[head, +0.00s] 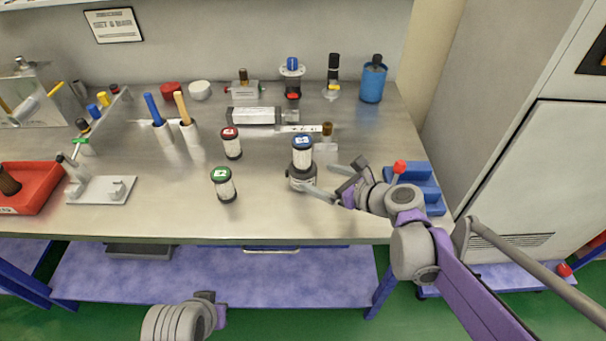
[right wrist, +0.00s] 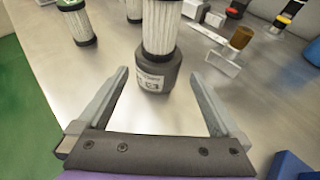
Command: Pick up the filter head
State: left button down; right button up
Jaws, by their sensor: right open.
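The filter head seems to be the dark grey, labelled cup (head: 301,180) at the middle of the bench; a white pleated cartridge with a blue cap (head: 302,142) stands upright in it. In the right wrist view the dark cup (right wrist: 154,73) stands just ahead, with the cartridge (right wrist: 161,25) rising out of frame. My right gripper (head: 321,179) is open and low over the bench, to the right of the cup. In the wrist view its fingertips (right wrist: 158,80) point at the cup, one on each side; I cannot tell whether they touch it. My left gripper's fingers do not show.
A red-capped cartridge (head: 232,145) and a green-capped cartridge (head: 223,186) stand to the left. A clear block with a brown knob (head: 326,139) is close behind, right. Bare bench lies in front.

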aim_at(313, 175)
jog(key=shift+x, duration=2.75)
jog(key=shift+s, duration=0.15)
jog(key=c, duration=1.6)
